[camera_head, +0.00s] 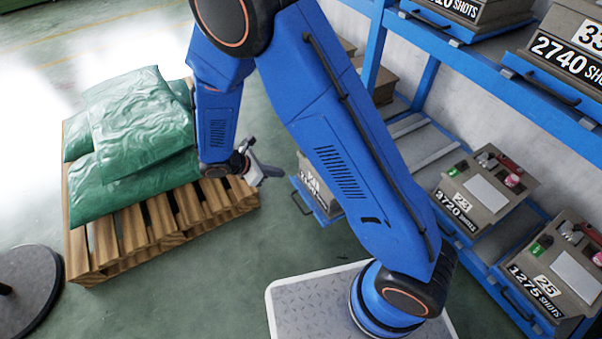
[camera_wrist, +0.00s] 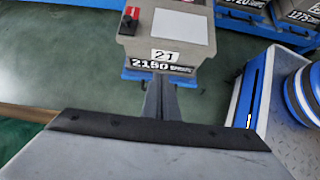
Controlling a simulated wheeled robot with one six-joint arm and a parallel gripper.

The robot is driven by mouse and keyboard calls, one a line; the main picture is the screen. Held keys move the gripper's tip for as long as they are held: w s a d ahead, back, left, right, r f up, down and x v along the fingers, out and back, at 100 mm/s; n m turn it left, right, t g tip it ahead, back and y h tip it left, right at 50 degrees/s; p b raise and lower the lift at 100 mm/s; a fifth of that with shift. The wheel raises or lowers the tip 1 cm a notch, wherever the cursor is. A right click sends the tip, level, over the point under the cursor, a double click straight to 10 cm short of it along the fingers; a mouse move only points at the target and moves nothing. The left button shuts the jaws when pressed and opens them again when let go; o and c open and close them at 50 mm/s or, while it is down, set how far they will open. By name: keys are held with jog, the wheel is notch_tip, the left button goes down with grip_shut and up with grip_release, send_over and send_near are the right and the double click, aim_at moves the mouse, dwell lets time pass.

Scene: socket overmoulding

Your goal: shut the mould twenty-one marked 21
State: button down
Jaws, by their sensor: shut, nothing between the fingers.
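Mould twenty-one (camera_wrist: 145,50) is a grey-brown block at the top centre of the wrist view, with a white "21" plate and a shots label on its front. It sits on a blue drawer (camera_wrist: 135,75). In the head view the mould (camera_head: 313,180) is partly hidden behind my arm; its blue drawer (camera_head: 308,200), with a dark handle, stands out from the rack into the aisle. My gripper (camera_head: 264,177) is shut and empty, in the air left of the drawer. In the wrist view my gripper (camera_wrist: 161,85) points at the mould's front, apparently not touching it.
A wooden pallet (camera_head: 160,225) with green sacks (camera_head: 140,125) stands on the left, close to my gripper. Moulds marked 23 (camera_head: 478,195) and 25 (camera_head: 565,265) sit on the blue rack (camera_head: 425,75) to the right. Open green floor lies between pallet and rack.

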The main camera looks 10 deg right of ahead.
send_near(311, 173)
notch_tip(311, 173, down, 4)
jog(key=shift+w+d+r, duration=0.1)
jog(key=shift+w+d, duration=0.15)
jog(key=shift+d, duration=0.7)
jog(key=shift+w+d+r, duration=0.1)
jog(key=shift+w+d, duration=0.15)
jog(key=shift+d, duration=0.65)
jog(key=shift+d, duration=0.1)
